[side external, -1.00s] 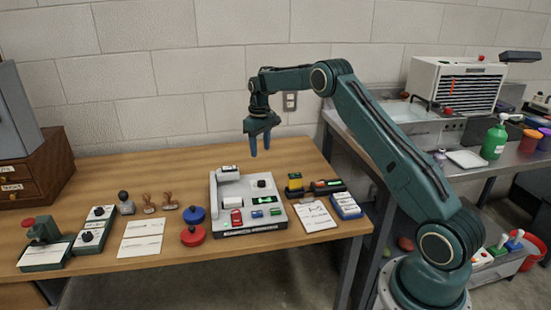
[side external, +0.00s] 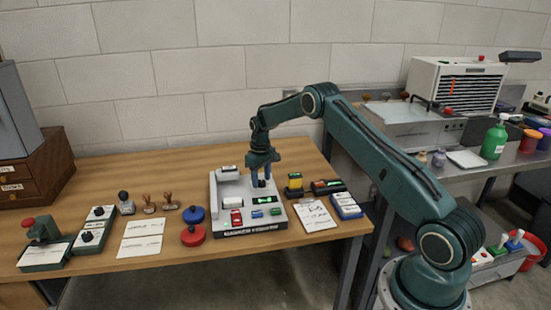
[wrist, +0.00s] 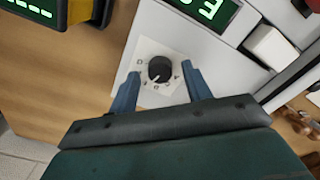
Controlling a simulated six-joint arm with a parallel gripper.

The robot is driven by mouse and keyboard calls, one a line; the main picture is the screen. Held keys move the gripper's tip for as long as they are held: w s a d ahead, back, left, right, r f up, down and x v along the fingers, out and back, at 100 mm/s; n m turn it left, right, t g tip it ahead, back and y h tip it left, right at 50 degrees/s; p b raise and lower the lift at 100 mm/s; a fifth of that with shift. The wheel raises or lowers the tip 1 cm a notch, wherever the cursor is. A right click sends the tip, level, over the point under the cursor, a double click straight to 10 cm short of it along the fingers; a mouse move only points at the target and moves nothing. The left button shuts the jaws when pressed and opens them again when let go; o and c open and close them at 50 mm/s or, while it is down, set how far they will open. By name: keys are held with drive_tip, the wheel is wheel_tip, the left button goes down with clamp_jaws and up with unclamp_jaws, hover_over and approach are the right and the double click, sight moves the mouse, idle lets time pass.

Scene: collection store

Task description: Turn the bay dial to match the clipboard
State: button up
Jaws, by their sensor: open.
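The dial is a black round knob (wrist: 160,68) on a white plate with small letters around it, too small to read surely. It sits at the upper right of the light grey machine (side external: 230,227) on the table. My gripper (side external: 261,177) is open, pointing down at the dial. In the wrist view its blue fingers stand on either side of the knob; whether they touch it I cannot tell. The clipboard (side external: 314,216) lies right of the machine with a written sheet, unreadable here.
A green display (wrist: 212,12) is beside the dial. A yellow device (side external: 295,184), a dark device with a lit display (side external: 327,186) and a blue box (side external: 346,206) stand to the right. Blue (side external: 194,214) and red (side external: 193,235) round pieces lie left.

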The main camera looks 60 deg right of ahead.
drive_tip(key=shift+f, duration=0.3)
drive_tip(key=c, duration=1)
drive_tip(key=shift+m, duration=0.5)
drive_tip(key=shift+r+m, duration=0.1)
drive_tip(key=shift+m, duration=2.5)
drive_tip(key=o, duration=1)
